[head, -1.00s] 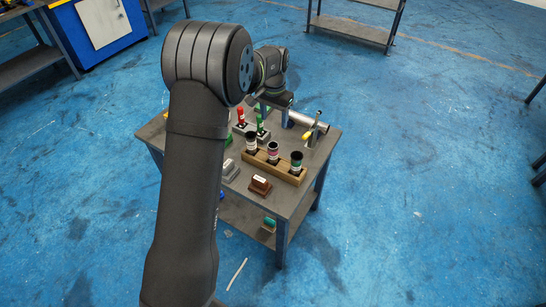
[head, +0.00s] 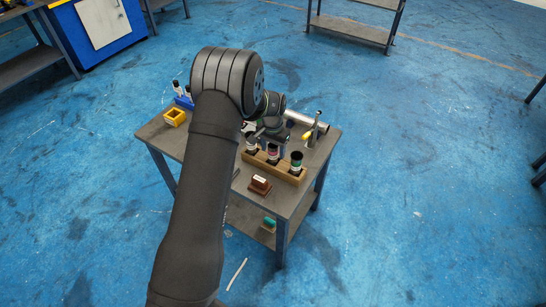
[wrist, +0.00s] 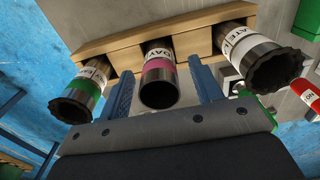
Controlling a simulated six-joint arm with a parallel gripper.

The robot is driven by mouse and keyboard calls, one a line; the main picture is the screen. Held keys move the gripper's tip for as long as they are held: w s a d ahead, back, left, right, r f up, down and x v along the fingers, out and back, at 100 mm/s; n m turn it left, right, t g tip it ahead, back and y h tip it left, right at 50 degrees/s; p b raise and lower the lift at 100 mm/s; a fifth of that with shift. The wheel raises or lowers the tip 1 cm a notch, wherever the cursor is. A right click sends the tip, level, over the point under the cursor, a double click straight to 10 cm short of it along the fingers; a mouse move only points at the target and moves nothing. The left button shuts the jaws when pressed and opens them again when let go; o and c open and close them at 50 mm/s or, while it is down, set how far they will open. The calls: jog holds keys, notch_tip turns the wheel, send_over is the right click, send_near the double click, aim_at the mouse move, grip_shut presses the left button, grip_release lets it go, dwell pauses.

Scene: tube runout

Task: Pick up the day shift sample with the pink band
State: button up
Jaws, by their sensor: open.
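The sample tube with the pink band (wrist: 159,75) stands in the middle slot of a wooden rack (wrist: 108,38), its label reading DAY. In the head view the pink-banded tube (head: 272,154) is between the two other tubes in the rack (head: 291,178). My gripper (wrist: 163,93) is open, with one blue finger on each side of the pink-banded tube. The tube lies between the fingers; I cannot tell whether either touches it. In the head view my gripper is just behind the rack, mostly hidden by my arm.
A green-banded tube (wrist: 84,92) is close outside one finger, and a white-labelled tube (wrist: 253,55) outside the other. A brown block (head: 260,185) sits in front of the rack. A yellow holder (head: 175,117) and a metal pipe (head: 305,120) are on the table.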

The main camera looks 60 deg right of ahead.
notch_tip(320, 180, down, 2)
jog(key=shift+f, duration=0.25)
jog(key=c, duration=1.1)
jog(key=shift+c, duration=0.2)
jog(key=shift+r, duration=0.15)
notch_tip(320, 180, up, 15)
